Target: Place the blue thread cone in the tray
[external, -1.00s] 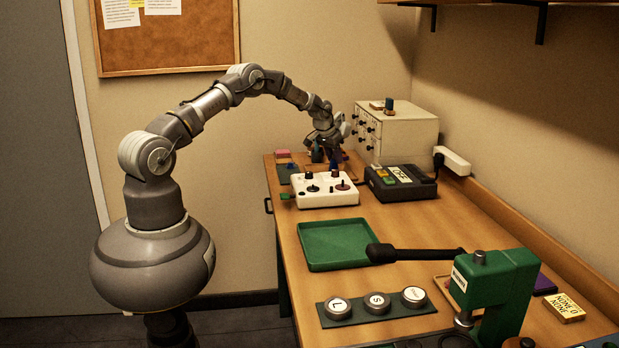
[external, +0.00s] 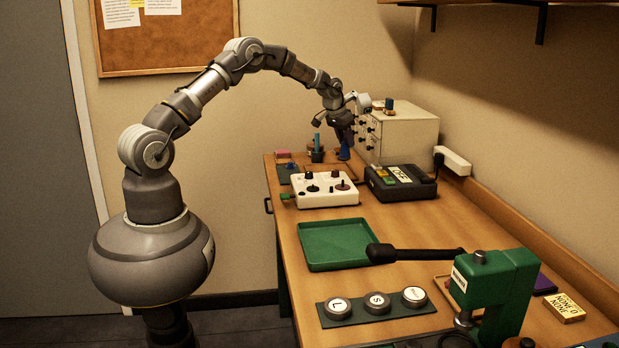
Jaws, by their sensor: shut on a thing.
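The blue thread cone (external: 344,153) hangs below my gripper (external: 344,141) at the back of the table. My gripper is shut on it and holds it a little above the table, left of the white drawer cabinet. The green tray (external: 337,243) lies on the table nearer the camera and looks empty. The cone and gripper are small in this view, so the exact grip on the cone is hard to see.
A white control box (external: 327,190) with knobs and a dark device (external: 401,183) stand between my gripper and the tray. A dark cup (external: 317,156) holds a teal item.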

